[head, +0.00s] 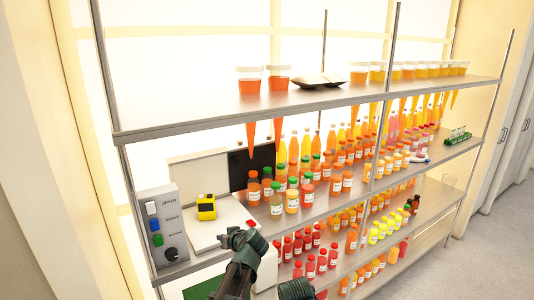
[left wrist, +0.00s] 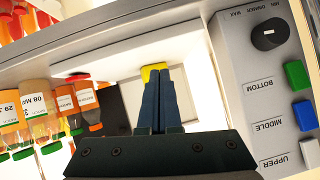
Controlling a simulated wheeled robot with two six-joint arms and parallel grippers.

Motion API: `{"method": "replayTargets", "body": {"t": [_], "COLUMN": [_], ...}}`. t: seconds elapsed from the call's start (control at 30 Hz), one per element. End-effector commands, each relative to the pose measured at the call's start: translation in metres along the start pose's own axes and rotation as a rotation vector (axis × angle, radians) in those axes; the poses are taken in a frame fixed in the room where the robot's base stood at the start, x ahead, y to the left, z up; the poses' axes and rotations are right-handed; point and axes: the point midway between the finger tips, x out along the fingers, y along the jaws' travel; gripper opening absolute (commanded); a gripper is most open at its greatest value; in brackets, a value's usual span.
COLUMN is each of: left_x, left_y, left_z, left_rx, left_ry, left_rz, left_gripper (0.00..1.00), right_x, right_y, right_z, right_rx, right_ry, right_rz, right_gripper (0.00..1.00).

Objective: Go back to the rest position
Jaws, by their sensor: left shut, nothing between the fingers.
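My left gripper (head: 250,240) is in front of the shelf's lower left part, below and to the right of a yellow device (head: 206,208). In the left wrist view its two dark fingers (left wrist: 161,76) are together with nothing between them. They overlap a yellow patch (left wrist: 154,70) of that device, which they partly hide; I cannot tell the gap, but no hold shows. My right gripper is not in view.
A grey control box (head: 163,225) with coloured buttons and a knob stands at the shelf's left end. Orange bottles (head: 292,200) stand right of the white machine. The upper shelf board (head: 200,119) runs above with cups and cones. Open floor (head: 480,265) lies at the right.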

Motion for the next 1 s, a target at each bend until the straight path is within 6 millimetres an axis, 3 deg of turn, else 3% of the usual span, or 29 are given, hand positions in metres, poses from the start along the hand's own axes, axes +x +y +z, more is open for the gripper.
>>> {"method": "replayTargets", "body": {"t": [0.03, 0.2, 0.4, 0.5, 0.6, 0.7, 1.0], "left_x": [-0.003, -0.033, -0.083, -0.108, -0.127, -0.139, -0.145], "left_y": [-0.002, -0.003, -0.004, -0.006, -0.008, -0.009, -0.010], "left_z": [0.054, 0.174, 0.297, 0.340, 0.367, 0.381, 0.385], "left_rx": [0.052, 0.259, 0.525, 0.636, 0.718, 0.767, 0.790], "left_ry": [-0.079, -0.357, -0.645, -0.749, -0.819, -0.857, -0.874], "left_rz": [0.007, 0.077, 0.258, 0.356, 0.439, 0.491, 0.517], "left_gripper": [0.00, 0.00, 0.00, 0.00, 0.00, 0.00, 0.00], "right_x": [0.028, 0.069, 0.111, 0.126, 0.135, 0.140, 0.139], "right_y": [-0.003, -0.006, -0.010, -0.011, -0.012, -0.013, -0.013], "right_z": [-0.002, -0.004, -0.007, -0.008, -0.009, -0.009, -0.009], "right_rx": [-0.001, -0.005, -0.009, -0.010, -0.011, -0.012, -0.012], "right_ry": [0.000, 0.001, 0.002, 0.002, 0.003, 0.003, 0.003], "right_rz": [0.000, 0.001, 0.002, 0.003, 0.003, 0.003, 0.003], "right_gripper": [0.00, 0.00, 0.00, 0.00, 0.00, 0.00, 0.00]}}
